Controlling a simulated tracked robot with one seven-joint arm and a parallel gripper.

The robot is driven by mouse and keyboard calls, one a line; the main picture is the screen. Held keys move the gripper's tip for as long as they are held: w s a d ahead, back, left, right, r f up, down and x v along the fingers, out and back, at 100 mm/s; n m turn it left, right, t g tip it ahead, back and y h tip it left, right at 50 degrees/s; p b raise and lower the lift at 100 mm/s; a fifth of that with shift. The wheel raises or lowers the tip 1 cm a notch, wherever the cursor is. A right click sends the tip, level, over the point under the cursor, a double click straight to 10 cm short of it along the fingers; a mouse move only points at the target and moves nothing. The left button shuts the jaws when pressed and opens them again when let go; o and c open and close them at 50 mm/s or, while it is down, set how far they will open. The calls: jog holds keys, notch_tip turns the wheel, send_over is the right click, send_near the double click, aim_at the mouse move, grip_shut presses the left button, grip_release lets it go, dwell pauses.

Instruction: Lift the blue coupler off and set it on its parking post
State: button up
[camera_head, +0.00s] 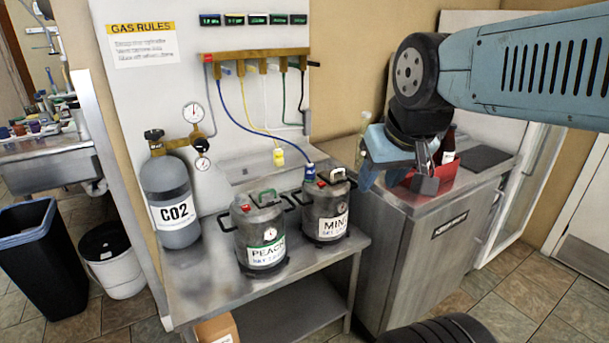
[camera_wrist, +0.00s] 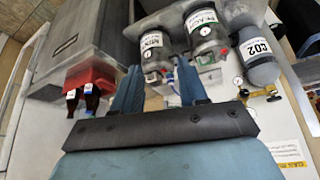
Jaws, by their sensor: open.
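The blue coupler (camera_head: 309,172) sits on top of the MINT keg (camera_head: 326,218), at the end of a blue hose (camera_head: 245,113) from the wall manifold. The keg also shows in the wrist view (camera_wrist: 153,52), where the coupler is not clear. A yellow coupler (camera_head: 278,157) is at the wall panel behind the kegs. I cannot make out an empty parking post for the blue coupler. My gripper (camera_head: 398,184) is open and empty, above the cabinet to the right of the MINT keg and apart from it. Its two blue fingers (camera_wrist: 158,80) point toward the kegs in the wrist view.
The PEACH keg (camera_head: 263,241) stands left of the MINT keg on the steel table (camera_head: 193,284). A CO2 cylinder (camera_head: 170,195) with gauges stands further left. A red caddy (camera_head: 440,175) with bottles is on the cabinet (camera_head: 440,245), behind my gripper. Several hoses hang from the manifold (camera_head: 255,56).

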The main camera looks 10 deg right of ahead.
jog(key=shift+o, duration=0.2)
jog(key=shift+d, duration=0.1)
jog(key=shift+o, duration=0.9)
jog(key=shift+w, duration=0.15)
jog(key=o, duration=0.3)
jog(key=w+f+t, duration=0.1)
jog(key=w, duration=0.3)
jog(key=w+f+t, duration=0.1)
jog(key=w, duration=0.4)
jog(key=w+f, duration=0.1)
jog(key=w, duration=0.4)
jog(key=shift+w+d+f+n+t+h, duration=0.25)
jog(key=shift+d+n+t+h, duration=0.05)
jog(key=shift+d+t, duration=0.1)
jog(key=n+t+y, duration=0.1)
jog(key=t+y, duration=0.1)
jog(key=t, duration=0.4)
send_near(312, 168)
jog(key=s+r, duration=0.4)
notch_tip(312, 168, down, 7)
jog(key=w+t, duration=0.2)
jog(key=t, duration=0.2)
jog(key=shift+m, duration=0.3)
jog(key=w, duration=0.9)
jog(key=w+a, duration=0.1)
jog(key=w, duration=0.3)
jog(key=shift+w, duration=0.35)
